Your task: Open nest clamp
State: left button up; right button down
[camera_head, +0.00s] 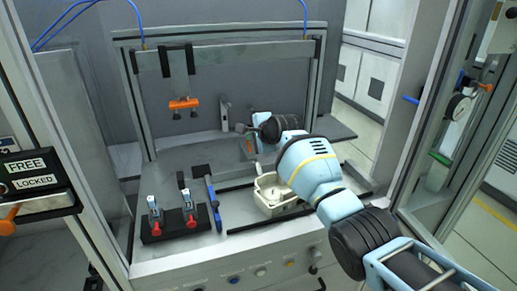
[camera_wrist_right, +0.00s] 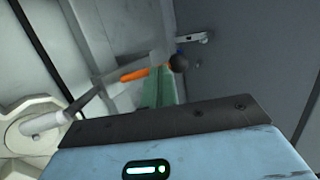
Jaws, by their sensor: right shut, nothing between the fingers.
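The nest clamp shows best in the right wrist view: a grey arm (camera_wrist_right: 85,101) with a white tip (camera_wrist_right: 41,123) reaches over a pale round part, and an orange piece (camera_wrist_right: 133,75) and a black ball knob (camera_wrist_right: 178,63) are near its other end. Whether the tip touches the part is unclear. In the head view the black knob (camera_head: 240,128) and the orange piece (camera_head: 248,148) show behind a pale tray-like nest (camera_head: 268,208). My right gripper (camera_head: 254,130) is shut and empty close to the knob; contact cannot be told. My left gripper is not in view.
An orange piece (camera_head: 184,104) hangs from the frame above. A FREE/LOCKED panel (camera_head: 35,175) is at the left edge.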

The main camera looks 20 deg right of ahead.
jog(key=shift+w+f+g+b, duration=0.3)
jog(key=shift+w+f+g, duration=0.25)
jog(key=shift+g, duration=0.25)
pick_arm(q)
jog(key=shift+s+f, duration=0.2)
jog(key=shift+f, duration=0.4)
pick_arm(e)
jog(key=shift+w, duration=0.25)
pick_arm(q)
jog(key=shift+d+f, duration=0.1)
pick_arm(e)
jog(key=shift+w, duration=0.15)
